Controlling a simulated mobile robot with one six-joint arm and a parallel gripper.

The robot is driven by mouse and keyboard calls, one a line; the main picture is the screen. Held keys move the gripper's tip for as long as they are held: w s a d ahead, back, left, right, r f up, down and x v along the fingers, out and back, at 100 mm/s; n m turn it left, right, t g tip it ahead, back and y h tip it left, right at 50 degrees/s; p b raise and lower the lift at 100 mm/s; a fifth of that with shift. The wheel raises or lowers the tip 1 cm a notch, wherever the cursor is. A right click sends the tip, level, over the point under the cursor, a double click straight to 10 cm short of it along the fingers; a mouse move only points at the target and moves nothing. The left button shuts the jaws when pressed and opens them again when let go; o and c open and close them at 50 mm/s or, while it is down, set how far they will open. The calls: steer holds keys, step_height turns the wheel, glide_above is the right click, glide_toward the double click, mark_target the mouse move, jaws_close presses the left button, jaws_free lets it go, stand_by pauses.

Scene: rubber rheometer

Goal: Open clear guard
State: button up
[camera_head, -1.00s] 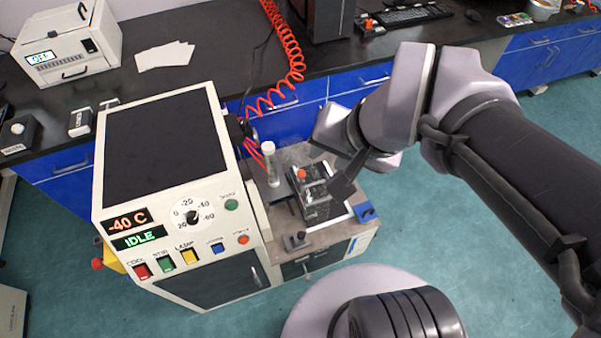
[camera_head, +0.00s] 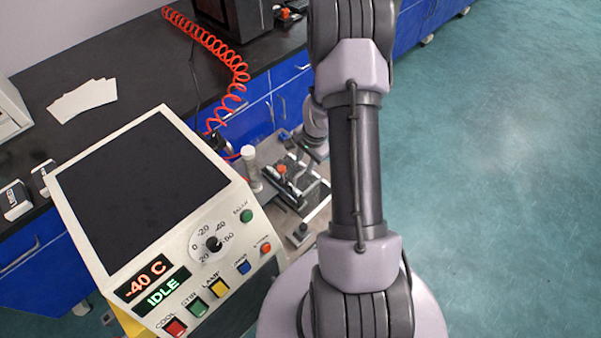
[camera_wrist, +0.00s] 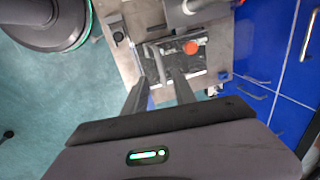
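The small test station (camera_head: 268,208) stands beside the cabinet and bears a dark clamp-like fixture with an orange knob (camera_head: 282,169). The orange knob also shows in the wrist view (camera_wrist: 190,47). I cannot clearly make out the clear guard; no see-through panel stands out on the station. My gripper (camera_wrist: 160,74) is over the station, its two fingers apart with nothing seen between them. The fingers point toward the fixture, near its edge; I cannot tell whether they touch it. In the head view my arm hides part of the station's right side.
The cream cabinet (camera_head: 80,205) reads -40 C and IDLE, with a dial (camera_head: 212,243) and coloured buttons. A pale upright cylinder (camera_head: 251,168) stands close left of the fixture. A red coiled hose (camera_head: 215,45) hangs behind. Open floor (camera_head: 500,180) lies to the right.

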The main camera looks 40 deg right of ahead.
mark_target(302, 172)
steer(key=f+b, duration=0.1)
steer(key=f, duration=0.1)
steer(key=w+f, duration=0.1)
steer(key=f, duration=0.2)
steer(key=shift+w+a+f+b, duration=0.1)
steer(key=shift+f+b, duration=0.25)
steer(key=shift+b, duration=0.05)
jaws_close()
stand_by(0.9)
